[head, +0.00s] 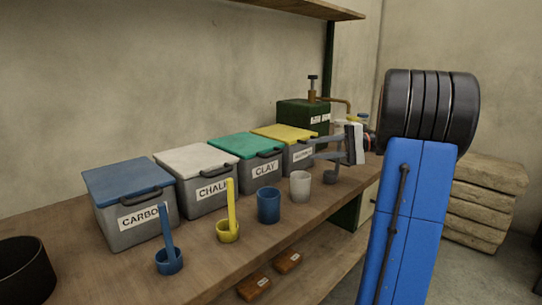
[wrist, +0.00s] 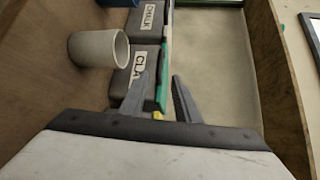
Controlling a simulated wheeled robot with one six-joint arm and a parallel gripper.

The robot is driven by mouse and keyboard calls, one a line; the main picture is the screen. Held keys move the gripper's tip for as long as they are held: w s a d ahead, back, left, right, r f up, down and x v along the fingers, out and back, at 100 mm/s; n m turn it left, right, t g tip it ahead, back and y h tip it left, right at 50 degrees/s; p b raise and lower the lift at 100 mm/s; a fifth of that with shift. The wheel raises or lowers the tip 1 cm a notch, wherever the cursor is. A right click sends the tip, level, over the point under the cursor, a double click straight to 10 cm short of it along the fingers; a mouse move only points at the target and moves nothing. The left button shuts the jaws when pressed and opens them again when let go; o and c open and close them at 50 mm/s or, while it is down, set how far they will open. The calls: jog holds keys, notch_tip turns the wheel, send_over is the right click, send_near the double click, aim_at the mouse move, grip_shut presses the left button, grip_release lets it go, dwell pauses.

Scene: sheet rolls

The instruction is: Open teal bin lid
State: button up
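The grey bin labelled CLAY (head: 264,171) has a teal lid (head: 236,146) with a dark front handle (head: 269,153). The lid lies flat and shut on it. In the wrist view the lid (wrist: 163,75) shows nearly edge-on as a thin teal strip above the CLAY bin (wrist: 140,62). My gripper (head: 310,148) is to the right of this bin in the head view, fingers apart and empty. In the wrist view my gripper (wrist: 160,75) has its fingertips on either side of the lid's strip in the picture. Contact with the lid cannot be told.
The CHALK bin (head: 205,190), CARBON bin (head: 140,222) and a yellow-lidded bin (head: 297,155) stand in the same row. A white cup (head: 300,187), blue cup (head: 268,206) and yellow (head: 228,232) and blue (head: 169,262) scoops stand in front. A shelf (head: 300,8) hangs above.

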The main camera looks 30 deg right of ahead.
aim_at(276, 154)
jog(key=x, duration=1.4)
jog(key=shift+w+a, duration=0.2)
jog(key=shift+a, duration=0.05)
grip_shut()
